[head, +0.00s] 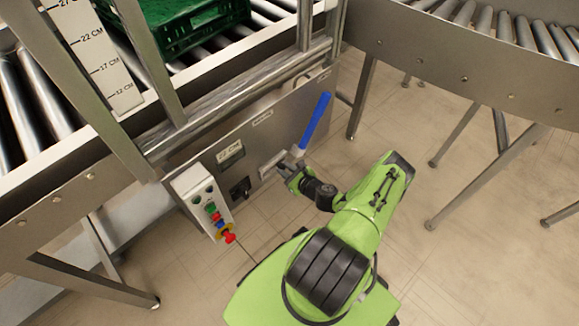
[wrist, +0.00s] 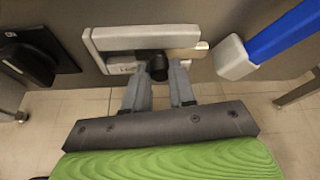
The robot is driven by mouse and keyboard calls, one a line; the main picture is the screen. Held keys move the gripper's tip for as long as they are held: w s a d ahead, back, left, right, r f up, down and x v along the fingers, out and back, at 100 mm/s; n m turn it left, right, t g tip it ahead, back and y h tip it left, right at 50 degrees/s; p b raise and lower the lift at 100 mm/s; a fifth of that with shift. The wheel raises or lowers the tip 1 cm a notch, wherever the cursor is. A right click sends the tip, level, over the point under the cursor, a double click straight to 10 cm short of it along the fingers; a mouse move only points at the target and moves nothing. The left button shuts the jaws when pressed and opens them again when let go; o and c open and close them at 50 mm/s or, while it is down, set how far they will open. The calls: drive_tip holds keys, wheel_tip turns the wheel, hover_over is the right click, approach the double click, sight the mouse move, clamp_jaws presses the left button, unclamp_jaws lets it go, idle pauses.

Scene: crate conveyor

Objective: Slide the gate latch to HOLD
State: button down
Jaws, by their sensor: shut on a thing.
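The gate latch (wrist: 112,40) is a pale plate with a horizontal slot on the grey panel, seen in the wrist view. It also shows in the head view (head: 271,165). Its dark round knob (wrist: 157,67) sits near the middle of the slot, with a tan strip to its right. My gripper (wrist: 158,72) has its two grey fingers on either side of the knob and is shut on it. In the head view my gripper (head: 291,166) reaches the panel at the latch, hiding part of it. I cannot read HOLD or any other latch marking.
A blue lever (head: 315,122) with a pale base stands close right of the latch. A black switch (head: 240,188), a display (head: 230,154) and a button box (head: 202,199) are to the left. A green crate (head: 185,24) sits on the rollers above.

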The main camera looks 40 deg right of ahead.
drive_tip(key=shift+d+h, duration=0.25)
drive_tip(key=shift+h, duration=0.05)
drive_tip(key=c, duration=0.9)
unclamp_jaws()
drive_tip(key=shift+d, duration=0.1)
drive_tip(key=shift+c, duration=0.2)
drive_tip(key=p+v, duration=0.5)
drive_tip(key=v, duration=1)
drive_tip(key=shift+s+r, duration=0.2)
drive_tip(key=shift+s, duration=0.15)
